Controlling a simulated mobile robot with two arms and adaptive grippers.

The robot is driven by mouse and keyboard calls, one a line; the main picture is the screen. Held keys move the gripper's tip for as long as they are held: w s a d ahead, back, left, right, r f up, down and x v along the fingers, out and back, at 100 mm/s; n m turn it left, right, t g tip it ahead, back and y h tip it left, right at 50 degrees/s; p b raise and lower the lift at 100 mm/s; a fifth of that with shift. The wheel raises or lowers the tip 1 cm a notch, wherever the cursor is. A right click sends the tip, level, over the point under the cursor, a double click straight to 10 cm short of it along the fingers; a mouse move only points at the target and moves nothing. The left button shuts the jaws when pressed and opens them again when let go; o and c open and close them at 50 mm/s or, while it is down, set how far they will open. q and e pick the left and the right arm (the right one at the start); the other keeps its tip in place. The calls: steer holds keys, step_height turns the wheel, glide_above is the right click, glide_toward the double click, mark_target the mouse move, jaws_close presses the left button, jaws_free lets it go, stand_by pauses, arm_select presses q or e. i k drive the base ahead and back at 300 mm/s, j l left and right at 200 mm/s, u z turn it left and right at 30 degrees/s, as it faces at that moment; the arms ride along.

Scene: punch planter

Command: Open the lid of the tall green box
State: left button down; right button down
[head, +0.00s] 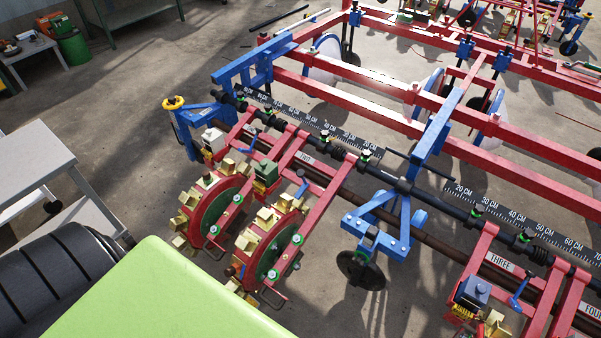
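A small dark green box (265,173) sits on the red planter frame, above the two seed wheels at the left. It is small in the head view, and I cannot tell where its lid is or whether it is shut. A large light green flat surface (165,298) fills the bottom left, cut off by the picture's edge. I cannot tell whether it is a box, its lid or a part of me. Neither of my grippers shows in the head view.
The red planter (500,173) with blue brackets crosses the view. A white box (213,139) and a blue box (472,292) sit on other units. A grey table (30,160) stands left, a green bin (74,49) far left. Concrete floor (130,110) is open between.

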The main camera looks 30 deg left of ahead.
mark_target(265, 167)
steer(key=u, duration=1.3)
